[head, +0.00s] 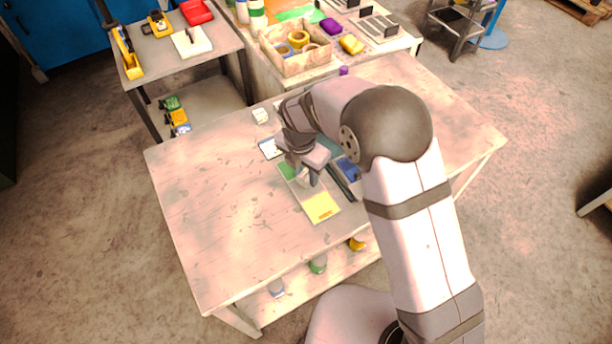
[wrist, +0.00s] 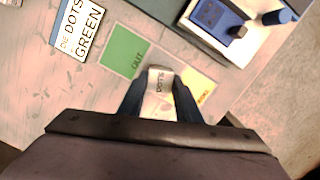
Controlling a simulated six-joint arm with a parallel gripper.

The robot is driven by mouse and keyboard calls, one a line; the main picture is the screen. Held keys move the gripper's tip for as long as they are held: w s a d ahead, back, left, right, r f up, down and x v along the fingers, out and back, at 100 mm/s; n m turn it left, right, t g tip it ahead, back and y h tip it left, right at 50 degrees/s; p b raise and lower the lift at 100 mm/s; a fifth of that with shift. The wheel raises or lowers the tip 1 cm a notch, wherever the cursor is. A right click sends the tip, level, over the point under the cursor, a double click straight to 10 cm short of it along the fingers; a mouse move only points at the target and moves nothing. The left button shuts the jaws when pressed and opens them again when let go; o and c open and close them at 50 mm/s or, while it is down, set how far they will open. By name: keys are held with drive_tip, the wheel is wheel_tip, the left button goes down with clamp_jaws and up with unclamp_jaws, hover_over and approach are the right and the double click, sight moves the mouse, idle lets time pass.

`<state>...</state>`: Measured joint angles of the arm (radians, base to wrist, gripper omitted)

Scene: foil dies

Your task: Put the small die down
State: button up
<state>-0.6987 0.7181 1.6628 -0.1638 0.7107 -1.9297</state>
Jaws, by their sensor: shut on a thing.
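My gripper (wrist: 158,105) is shut on the small die (wrist: 159,96), a pale piece with dark markings that look like lettering. The fingers hide its sides. In the head view my gripper (head: 306,180) is over the middle of a long mat. The mat has a green part (wrist: 124,51) marked OUT and a yellow part (wrist: 204,92) at its other end; the die is over the pale part between them. I cannot tell whether the die touches the mat. A card (wrist: 78,30) reading DIE DOTS GREEN lies left of the mat.
A small white block (head: 261,116) stands at the table's back edge. A tray with a blue item (head: 348,168) lies right of the mat, partly behind my arm. The table's left side (head: 210,210) is clear. A crate with tape rolls (head: 295,62) is on the back bench.

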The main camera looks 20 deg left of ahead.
sight(303, 180)
drive_tip(key=shift+f, duration=1.15)
drive_tip(key=shift+f, duration=0.1)
drive_tip(key=o, duration=1.1)
drive_tip(key=r, duration=0.4)
drive_tip(key=s+r+b, duration=0.1)
drive_tip(key=r, duration=0.3)
drive_tip(key=r+b, duration=0.1)
drive_tip(key=r, duration=0.3)
drive_tip(key=shift+s+a+r, duration=0.1)
drive_tip(key=shift+s+a, duration=0.05)
drive_tip(key=shift+a, duration=0.15)
